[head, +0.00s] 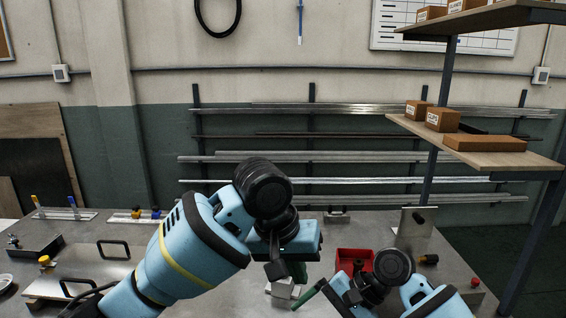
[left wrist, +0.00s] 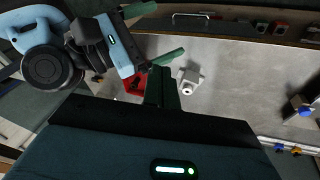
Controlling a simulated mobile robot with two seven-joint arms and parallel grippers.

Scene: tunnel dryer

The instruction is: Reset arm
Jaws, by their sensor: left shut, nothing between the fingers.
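My left gripper (head: 297,274) hangs over the metal bench near the middle of the head view. Its dark green fingers are together and empty, and they also show in the left wrist view (left wrist: 161,90). My right gripper is at the lower right of the head view, partly cut off. In the left wrist view my right gripper (left wrist: 168,29) shows at the upper left, its two green fingers spread apart with nothing seen between them.
A small grey metal block (head: 282,290) sits on the bench below my left gripper. A red bin (head: 345,262) stands behind my right arm. A shelf rack (head: 485,153) with boxes rises at the right. Clamps and handled plates (head: 88,262) lie at left.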

